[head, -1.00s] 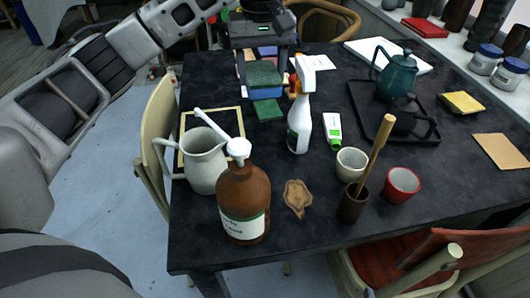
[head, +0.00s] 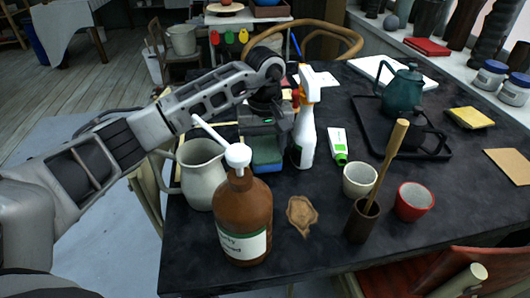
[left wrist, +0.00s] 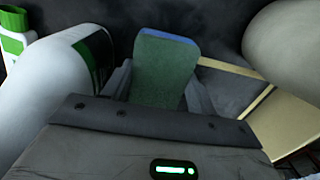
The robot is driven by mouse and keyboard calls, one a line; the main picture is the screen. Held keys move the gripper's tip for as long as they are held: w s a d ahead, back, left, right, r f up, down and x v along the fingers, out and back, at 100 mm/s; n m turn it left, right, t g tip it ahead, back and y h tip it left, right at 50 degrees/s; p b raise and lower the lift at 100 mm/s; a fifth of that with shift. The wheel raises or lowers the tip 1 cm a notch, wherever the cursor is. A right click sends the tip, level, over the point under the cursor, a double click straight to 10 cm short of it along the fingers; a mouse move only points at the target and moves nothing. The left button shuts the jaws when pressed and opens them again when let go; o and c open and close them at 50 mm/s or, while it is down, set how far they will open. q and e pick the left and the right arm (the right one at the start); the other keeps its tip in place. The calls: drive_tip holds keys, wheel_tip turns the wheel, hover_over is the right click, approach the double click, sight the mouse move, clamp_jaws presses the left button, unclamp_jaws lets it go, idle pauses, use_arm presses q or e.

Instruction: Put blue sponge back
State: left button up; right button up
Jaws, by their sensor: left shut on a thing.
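The blue sponge (head: 267,153) has a green scouring face and a blue body. My left gripper (head: 266,138) is shut on it from above, between the grey pitcher and the white spray bottle. In the left wrist view the sponge (left wrist: 165,72) sits between the two fingers (left wrist: 160,88), its green face toward the camera and a blue edge at the top. It is low over the dark table (head: 320,220); I cannot tell whether it touches. The gripper and forearm hide the table behind it. My right gripper is not in view.
The spray bottle (head: 305,125) stands close on the right, the pitcher (head: 202,172) close on the left. A brown pump bottle (head: 244,218) stands in front. A green-capped tube (head: 338,145), cups (head: 360,179) and a teapot tray (head: 440,150) lie to the right.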

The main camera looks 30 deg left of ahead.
sight(265, 149)
use_arm(q)
drive_tip(key=shift+f, duration=0.85)
drive_tip(key=shift+f, duration=0.1)
drive_tip(key=o, duration=0.9)
drive_tip(key=shift+o, duration=0.2)
wheel_tip(265, 149, up, 12)
